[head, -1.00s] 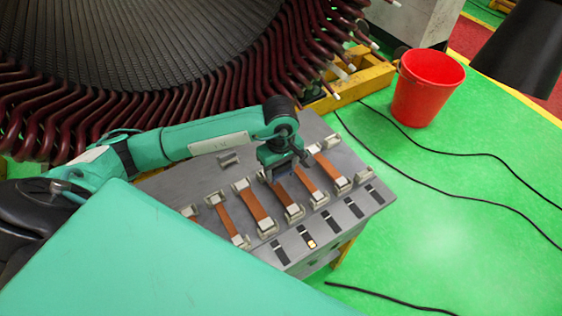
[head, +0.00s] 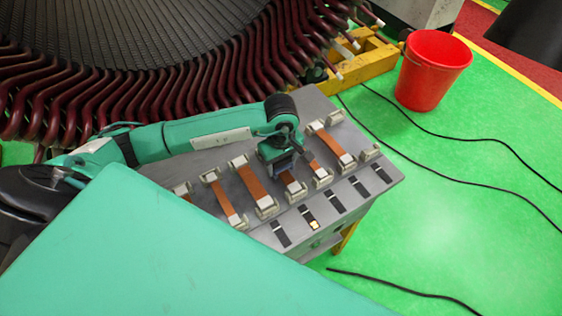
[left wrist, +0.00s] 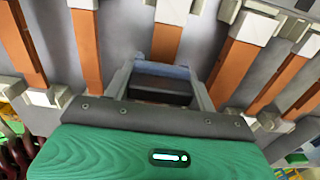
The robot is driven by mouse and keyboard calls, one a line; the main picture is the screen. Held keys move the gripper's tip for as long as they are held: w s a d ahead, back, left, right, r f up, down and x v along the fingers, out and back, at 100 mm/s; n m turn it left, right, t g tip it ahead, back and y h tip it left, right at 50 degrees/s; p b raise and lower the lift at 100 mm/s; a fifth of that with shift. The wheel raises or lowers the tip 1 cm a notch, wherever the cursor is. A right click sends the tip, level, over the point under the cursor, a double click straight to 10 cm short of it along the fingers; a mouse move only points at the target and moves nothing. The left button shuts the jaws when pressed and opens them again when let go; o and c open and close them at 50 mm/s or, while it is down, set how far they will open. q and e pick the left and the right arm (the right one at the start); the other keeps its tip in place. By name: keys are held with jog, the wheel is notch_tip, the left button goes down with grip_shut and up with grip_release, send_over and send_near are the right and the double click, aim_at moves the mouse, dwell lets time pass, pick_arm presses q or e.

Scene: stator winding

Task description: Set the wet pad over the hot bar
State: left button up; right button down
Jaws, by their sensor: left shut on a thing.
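My left gripper (head: 284,170) reaches in from the left over the grey bench and points down at the row of copper bars. It is shut on a blue-grey pad (left wrist: 160,69), which shows between the two fingers in the left wrist view. One copper bar (left wrist: 166,42) runs in under the held pad; its middle is hidden by the gripper. I cannot tell if the pad touches it. Other copper bars (head: 254,185) lie on both sides, seated in pale end clamps. None of them visibly glows. My right gripper is not in view.
The grey bench (head: 312,103) has a row of dark slots at its front, one with a lit amber lamp (head: 314,224). A red bucket (head: 432,72) stands on the green floor beyond. Black cables cross the floor. The big stator winding (head: 190,85) rises behind the arm.

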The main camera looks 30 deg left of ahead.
pick_arm(q)
jog(key=shift+f, duration=0.25)
jog(key=o, duration=1.1)
jog(key=shift+r, duration=0.3)
notch_tip(320, 180, up, 12)
jog(key=b, duration=0.4)
jog(key=shift+r, duration=0.65)
